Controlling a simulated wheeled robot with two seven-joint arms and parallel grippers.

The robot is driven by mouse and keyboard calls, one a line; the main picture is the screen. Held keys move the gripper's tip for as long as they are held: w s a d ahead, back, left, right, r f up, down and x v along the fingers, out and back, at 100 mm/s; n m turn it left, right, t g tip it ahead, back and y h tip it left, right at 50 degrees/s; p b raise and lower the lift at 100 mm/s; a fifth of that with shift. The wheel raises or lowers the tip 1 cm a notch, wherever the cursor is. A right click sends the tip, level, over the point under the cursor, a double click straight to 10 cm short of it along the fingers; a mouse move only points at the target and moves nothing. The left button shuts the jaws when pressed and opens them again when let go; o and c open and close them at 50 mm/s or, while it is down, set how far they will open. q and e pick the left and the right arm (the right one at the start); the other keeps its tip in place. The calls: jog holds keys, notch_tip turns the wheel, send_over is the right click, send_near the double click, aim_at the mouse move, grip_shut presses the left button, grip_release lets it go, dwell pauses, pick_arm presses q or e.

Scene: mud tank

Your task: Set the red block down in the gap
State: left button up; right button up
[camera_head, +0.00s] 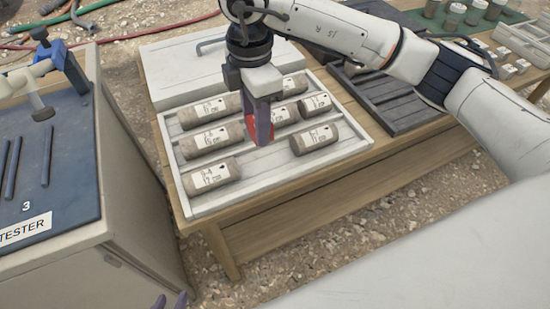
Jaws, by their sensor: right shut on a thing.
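My right gripper (262,138) reaches in from the upper right and points down over the middle of the white tray (255,193). Its dark purple fingers are shut on the red block (251,128), which shows only as a narrow red strip; the fingers hide the rest. The tray holds several labelled grey-brown cylinders lying on their sides, such as a front left one (211,176) and a front right one (314,138). A bare strip runs between them below the gripper. I cannot tell whether the block touches anything.
A white lid or board (180,70) lies behind the tray on the wooden table (290,205). A dark slatted tray (395,112) is to the right. A tester bench (70,200) with a blue clamp stands left. Jars and small white blocks sit at upper right.

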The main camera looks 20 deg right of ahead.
notch_tip(320, 180, down, 10)
jog(key=shift+r, duration=0.1)
dwell(0.4)
jog(key=shift+f, duration=0.2)
jog(key=o, duration=0.8)
jog(key=shift+o, duration=0.2)
jog(key=shift+r, duration=0.1)
notch_tip(320, 180, up, 12)
jog(key=shift+r, duration=0.15)
